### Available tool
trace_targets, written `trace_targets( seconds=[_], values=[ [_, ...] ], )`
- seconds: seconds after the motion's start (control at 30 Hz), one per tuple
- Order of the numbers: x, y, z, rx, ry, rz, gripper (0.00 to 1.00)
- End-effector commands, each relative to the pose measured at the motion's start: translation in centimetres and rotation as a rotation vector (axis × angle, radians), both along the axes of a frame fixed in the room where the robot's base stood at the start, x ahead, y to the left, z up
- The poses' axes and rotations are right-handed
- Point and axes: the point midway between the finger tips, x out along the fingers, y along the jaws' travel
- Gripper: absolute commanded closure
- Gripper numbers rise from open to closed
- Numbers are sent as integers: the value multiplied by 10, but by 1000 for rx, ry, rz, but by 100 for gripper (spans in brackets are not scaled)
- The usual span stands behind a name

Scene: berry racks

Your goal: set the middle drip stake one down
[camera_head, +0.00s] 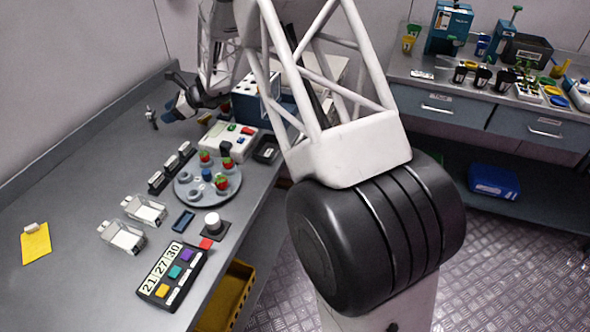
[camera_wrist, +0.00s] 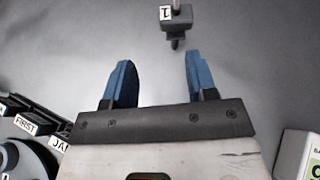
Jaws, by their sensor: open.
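My gripper (camera_wrist: 157,70) is open, and its two blue fingers have nothing between them. In the head view my gripper (camera_head: 170,108) is over the far left part of the grey bench. A small dark grey block (camera_wrist: 176,20) with a peg and a white label stands just beyond the fingertips in the wrist view, apart from them. It also shows in the head view as a small dark piece (camera_head: 152,118) at the left of the fingers. I cannot tell for sure whether this block is a drip stake. No other stake is clearly visible.
A round grey turntable (camera_head: 183,193) with red berries stands near three black labelled blocks (camera_head: 171,164). A white box with buttons (camera_head: 225,143) and a blue rack (camera_head: 245,108), partly hidden by my arm, stand to the right.

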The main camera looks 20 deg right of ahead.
Motion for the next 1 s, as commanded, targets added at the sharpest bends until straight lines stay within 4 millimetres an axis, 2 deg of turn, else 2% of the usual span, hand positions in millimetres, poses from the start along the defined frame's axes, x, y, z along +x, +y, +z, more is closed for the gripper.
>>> trace_targets(
  seconds=[0.17,0.5,0.8,1.0],
  values=[
    [-35,-6,34,-80,-71,84,48],
    [-125,-25,95,-276,-233,297,48],
    [-208,-46,136,-450,-369,487,48],
    [-264,-62,156,-566,-454,615,48]
  ],
)
